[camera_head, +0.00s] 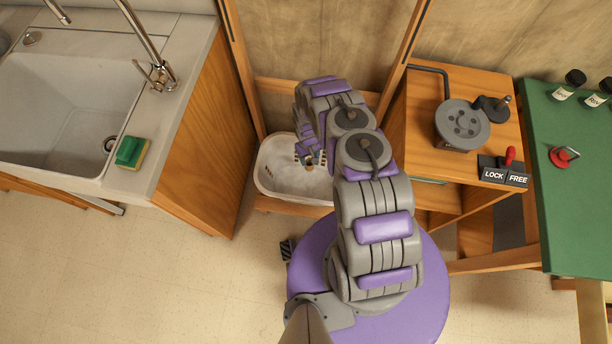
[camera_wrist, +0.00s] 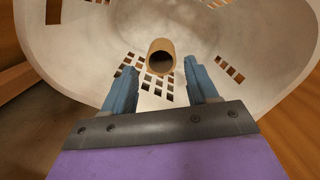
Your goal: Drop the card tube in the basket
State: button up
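The white basket (camera_head: 268,183) with square holes in its wall stands on a low wooden shelf between the two cabinets. It fills most of the wrist view (camera_wrist: 262,40). My gripper (camera_head: 311,158) is over the basket, pointing down into it. In the wrist view its two blue fingers (camera_wrist: 163,78) are spread apart. The brown card tube (camera_wrist: 161,50) shows end-on just beyond the fingertips, against the inside of the basket. Gaps show between it and both fingers. I cannot tell whether the tube touches the basket. In the head view my arm and gripper mostly hide it.
A sink counter with a tap (camera_head: 160,73) and a green sponge (camera_head: 131,152) is at left. At right, a wooden cabinet bears a crank wheel (camera_head: 462,125) and a lock/free plate (camera_head: 502,174). A green bench (camera_head: 585,200) stands at far right.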

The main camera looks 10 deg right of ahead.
jog(key=shift+o, duration=1.4)
jog(key=shift+d, duration=0.1)
notch_tip(320, 180, up, 17)
jog(key=w+p, duration=0.2)
jog(key=p, duration=0.2)
jog(key=shift+a, duration=0.25)
